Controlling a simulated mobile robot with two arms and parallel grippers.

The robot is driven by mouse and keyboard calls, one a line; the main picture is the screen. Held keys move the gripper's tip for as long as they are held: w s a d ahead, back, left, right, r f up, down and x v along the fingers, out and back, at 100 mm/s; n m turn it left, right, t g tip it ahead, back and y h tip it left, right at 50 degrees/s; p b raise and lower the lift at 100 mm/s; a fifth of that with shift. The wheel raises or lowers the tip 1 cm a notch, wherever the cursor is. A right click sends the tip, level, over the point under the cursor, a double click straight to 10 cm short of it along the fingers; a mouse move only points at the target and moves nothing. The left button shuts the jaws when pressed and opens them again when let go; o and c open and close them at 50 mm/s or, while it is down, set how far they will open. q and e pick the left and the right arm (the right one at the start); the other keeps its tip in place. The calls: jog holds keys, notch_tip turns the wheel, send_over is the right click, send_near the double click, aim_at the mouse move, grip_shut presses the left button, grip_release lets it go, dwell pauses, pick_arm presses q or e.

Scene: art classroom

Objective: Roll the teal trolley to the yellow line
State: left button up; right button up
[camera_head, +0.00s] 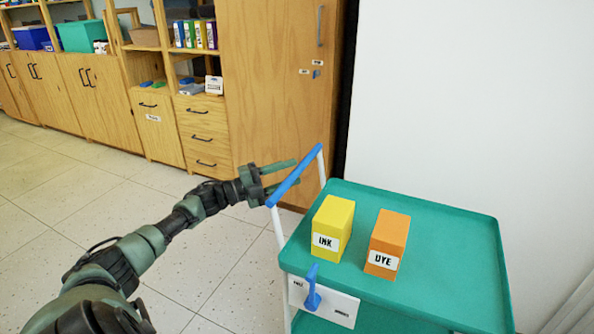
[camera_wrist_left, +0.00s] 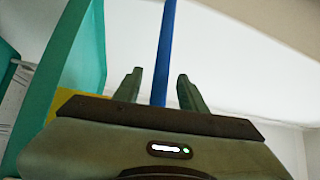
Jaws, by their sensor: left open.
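The teal trolley (camera_head: 450,215) stands at the right in the head view, with a blue push handle (camera_head: 296,178) on white posts at its left end. My left gripper (camera_head: 290,174) is at this handle, its fingers spread. In the left wrist view the blue bar (camera_wrist_left: 167,45) runs between the two fingertips of the open gripper (camera_wrist_left: 160,80), with gaps on both sides. A yellow INK box (camera_head: 333,228) and an orange DYE box (camera_head: 388,245) stand upright on the trolley top. My right gripper and the yellow line are not in view.
A white plate with a blue lever (camera_head: 312,290) is on the trolley's near side. Wooden cabinets (camera_head: 275,80) line the back, and a white wall (camera_head: 440,90) stands behind the trolley. The tiled floor (camera_head: 90,185) at the left is clear.

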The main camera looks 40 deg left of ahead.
pick_arm(q)
jog(key=shift+v, duration=2.45)
